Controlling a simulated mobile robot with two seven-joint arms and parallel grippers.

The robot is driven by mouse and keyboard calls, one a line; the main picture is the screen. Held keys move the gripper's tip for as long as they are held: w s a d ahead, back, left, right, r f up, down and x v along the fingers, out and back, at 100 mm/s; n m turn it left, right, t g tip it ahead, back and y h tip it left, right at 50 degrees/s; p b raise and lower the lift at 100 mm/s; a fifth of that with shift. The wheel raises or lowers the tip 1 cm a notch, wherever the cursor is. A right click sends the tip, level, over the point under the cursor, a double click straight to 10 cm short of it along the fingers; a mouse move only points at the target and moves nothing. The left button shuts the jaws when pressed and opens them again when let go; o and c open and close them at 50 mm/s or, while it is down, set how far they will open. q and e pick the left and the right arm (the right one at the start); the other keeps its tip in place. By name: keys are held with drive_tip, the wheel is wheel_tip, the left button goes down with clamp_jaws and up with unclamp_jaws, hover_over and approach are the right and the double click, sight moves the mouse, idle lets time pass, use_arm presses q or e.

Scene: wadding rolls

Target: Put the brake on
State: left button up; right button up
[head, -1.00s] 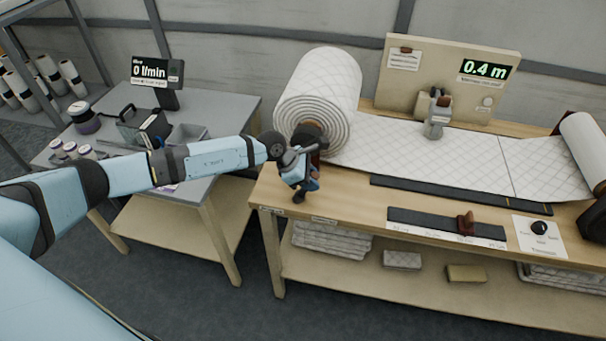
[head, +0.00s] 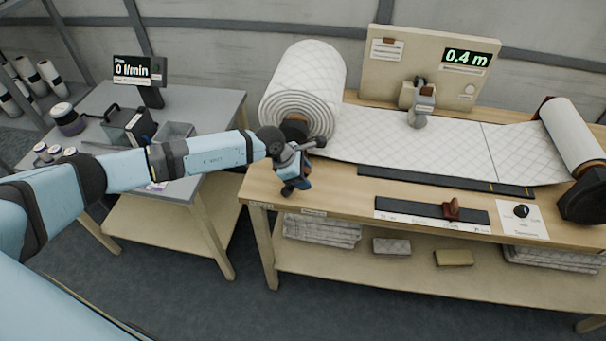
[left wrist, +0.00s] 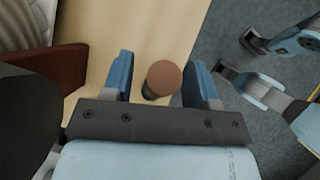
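My left gripper (head: 297,181) is at the left end of the wooden bench, in front of the big quilted wadding roll (head: 302,85). In the left wrist view, its two blue fingers (left wrist: 160,82) are open. A round brown knob (left wrist: 165,76) on a dark stem shows between them, with a gap on both sides. I cannot tell how far below the fingertips the knob is. In the head view the knob is hidden by the gripper. No label naming the brake is readable.
A red-brown bar (left wrist: 50,66) lies left of the fingers in the left wrist view. The bench (head: 345,199) carries a black slotted strip with a red-brown slider (head: 451,209), a dial (head: 521,211) and a 0.4 m display (head: 466,59). A grey table (head: 215,108) stands left.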

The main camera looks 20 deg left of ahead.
use_arm(q)
drive_tip(key=b+v, duration=0.2)
drive_tip(key=v, duration=1.1)
drive_tip(key=shift+r, duration=0.4)
